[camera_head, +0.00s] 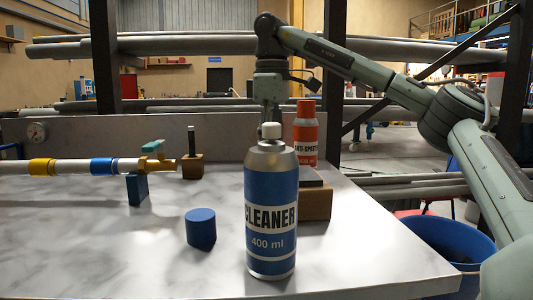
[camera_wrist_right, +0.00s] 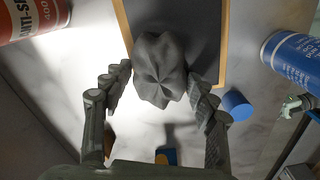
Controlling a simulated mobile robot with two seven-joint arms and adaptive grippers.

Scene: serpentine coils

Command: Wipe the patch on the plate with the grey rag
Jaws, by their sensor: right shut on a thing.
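The grey rag (camera_wrist_right: 160,70), a bunched, folded lump, sits between the fingers of my right gripper (camera_wrist_right: 158,78), which is shut on it. Below the rag in the wrist view lies the dark plate (camera_wrist_right: 205,22) with a wooden border. In the head view the plate (camera_head: 312,177) shows partly on a wooden block, behind the cleaner can. My right wrist comes down behind that can, which hides the fingers and rag there. I cannot tell whether the rag touches the plate. No patch shows; the rag covers part of the plate. My left gripper is not in view.
The blue cleaner can (camera_head: 271,215) stands in front of the plate. A red anti-spatter can (camera_head: 305,135) stands behind it. A blue cylinder (camera_head: 201,228) and a pipe (camera_head: 65,166) with a valve are left. The table's front left is clear.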

